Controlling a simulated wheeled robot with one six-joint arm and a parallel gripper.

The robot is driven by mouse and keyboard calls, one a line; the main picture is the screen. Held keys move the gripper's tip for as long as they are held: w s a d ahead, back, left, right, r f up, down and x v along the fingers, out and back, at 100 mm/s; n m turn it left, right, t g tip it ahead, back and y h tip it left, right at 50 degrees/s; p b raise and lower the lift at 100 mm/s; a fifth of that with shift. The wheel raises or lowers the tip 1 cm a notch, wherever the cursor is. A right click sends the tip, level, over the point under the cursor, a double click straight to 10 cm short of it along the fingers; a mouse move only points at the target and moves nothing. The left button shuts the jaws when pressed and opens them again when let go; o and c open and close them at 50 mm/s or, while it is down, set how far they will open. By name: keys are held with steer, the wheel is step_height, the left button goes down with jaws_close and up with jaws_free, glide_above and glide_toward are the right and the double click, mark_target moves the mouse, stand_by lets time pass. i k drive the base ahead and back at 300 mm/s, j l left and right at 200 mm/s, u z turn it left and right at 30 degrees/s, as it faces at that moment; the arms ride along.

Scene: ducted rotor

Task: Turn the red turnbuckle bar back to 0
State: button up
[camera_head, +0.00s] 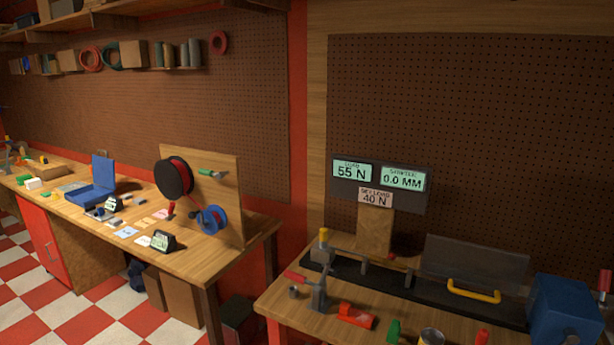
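The right bench holds a long dark rig (400,285). I cannot tell for sure which part is the red turnbuckle bar. A small red piece (391,255) shows at the back of the rig, near a wooden upright (374,232). A red handle (295,277) sticks out from a grey post (319,290) at the rig's left end. A left display (352,172) reads 55 N and a right display (403,179) reads 0.0 MM. A plate (375,198) below reads 40 N. No 0 mark for the bar is legible. My gripper is not in view.
A clear guard (475,264) with a yellow handle (473,291) stands over the rig's right part. A blue box (565,310) stands at the right end. A red block (355,316) and a green block (394,331) lie in front. Another cluttered bench (190,263) stands left.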

mark_target(390, 260)
steer(key=i+l+u, duration=0.1)
steer(key=i, duration=0.4)
steer(key=i+l+u, duration=0.1)
steer(key=i+l, duration=0.15)
steer(key=i, duration=0.3)
